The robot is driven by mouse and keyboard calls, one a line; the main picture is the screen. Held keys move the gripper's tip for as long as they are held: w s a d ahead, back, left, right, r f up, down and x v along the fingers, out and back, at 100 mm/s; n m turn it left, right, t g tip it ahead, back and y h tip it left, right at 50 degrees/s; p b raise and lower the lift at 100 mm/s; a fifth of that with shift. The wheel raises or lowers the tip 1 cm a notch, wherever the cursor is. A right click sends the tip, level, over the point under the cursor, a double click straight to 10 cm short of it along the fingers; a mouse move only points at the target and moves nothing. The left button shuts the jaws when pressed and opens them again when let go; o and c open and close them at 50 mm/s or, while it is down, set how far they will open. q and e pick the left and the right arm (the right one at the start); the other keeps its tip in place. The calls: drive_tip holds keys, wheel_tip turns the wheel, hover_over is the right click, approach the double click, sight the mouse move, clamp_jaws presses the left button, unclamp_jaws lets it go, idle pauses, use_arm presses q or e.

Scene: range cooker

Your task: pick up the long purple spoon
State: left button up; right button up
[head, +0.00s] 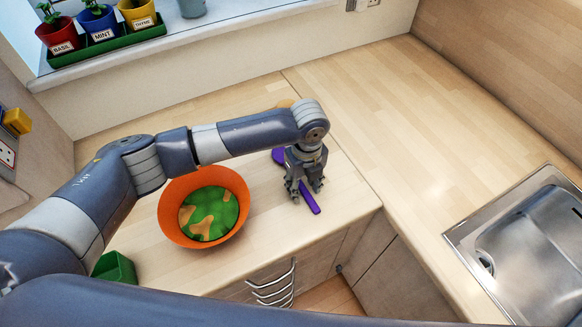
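The long purple spoon (310,201) lies on the wooden worktop, to the right of an orange bowl. My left gripper (306,192) points down over the spoon, one finger on each side of its handle. The gap between the fingertips looks wider than the handle, so the gripper appears open. One end of the spoon shows in front of the gripper and a bit of the other shows behind it; the middle is partly hidden by the gripper. My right gripper is out of view.
The orange bowl (176,222) with green and tan contents stands close to the left of the gripper. A green container (115,268) is at lower left. A metal sink (520,250) is at right. The worktop behind and to the right is clear. Herb pots stand on the sill.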

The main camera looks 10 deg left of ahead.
use_arm(q)
clamp_jaws()
idle(0.3)
